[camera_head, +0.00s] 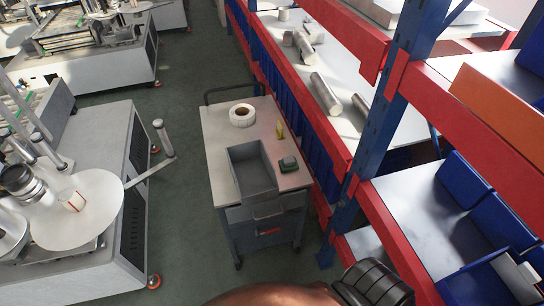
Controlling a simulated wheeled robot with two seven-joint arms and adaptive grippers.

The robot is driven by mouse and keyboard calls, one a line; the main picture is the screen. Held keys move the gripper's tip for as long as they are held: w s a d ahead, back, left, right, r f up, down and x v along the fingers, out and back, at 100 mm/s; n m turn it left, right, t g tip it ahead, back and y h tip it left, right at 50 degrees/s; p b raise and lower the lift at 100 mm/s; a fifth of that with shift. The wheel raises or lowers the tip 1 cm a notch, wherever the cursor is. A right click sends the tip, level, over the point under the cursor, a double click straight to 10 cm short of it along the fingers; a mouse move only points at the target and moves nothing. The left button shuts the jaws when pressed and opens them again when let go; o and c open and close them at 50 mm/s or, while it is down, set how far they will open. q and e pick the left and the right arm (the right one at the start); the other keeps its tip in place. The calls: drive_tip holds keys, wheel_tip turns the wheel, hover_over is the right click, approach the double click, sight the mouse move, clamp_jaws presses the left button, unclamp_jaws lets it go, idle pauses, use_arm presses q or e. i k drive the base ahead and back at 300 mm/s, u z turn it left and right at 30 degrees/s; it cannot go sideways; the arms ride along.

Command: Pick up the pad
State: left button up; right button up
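A small dark block with a green top (288,164), which looks like the pad, lies on the right side of a grey cart's top (217,126). It sits just right of an open grey bin (236,154) and close to the cart's right edge. It is too small to make out in detail.
A white roll (242,115) and a small yellow item (279,130) also stand on the cart. A red and blue rack (343,166) runs close along the cart's right. Grey machines (122,200) stand at left, with clear green floor (180,200) between.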

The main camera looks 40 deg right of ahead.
sight(287, 164)
drive_tip(key=z, duration=0.3)
drive_tip(key=i, duration=0.75)
drive_tip(key=z, duration=0.5)
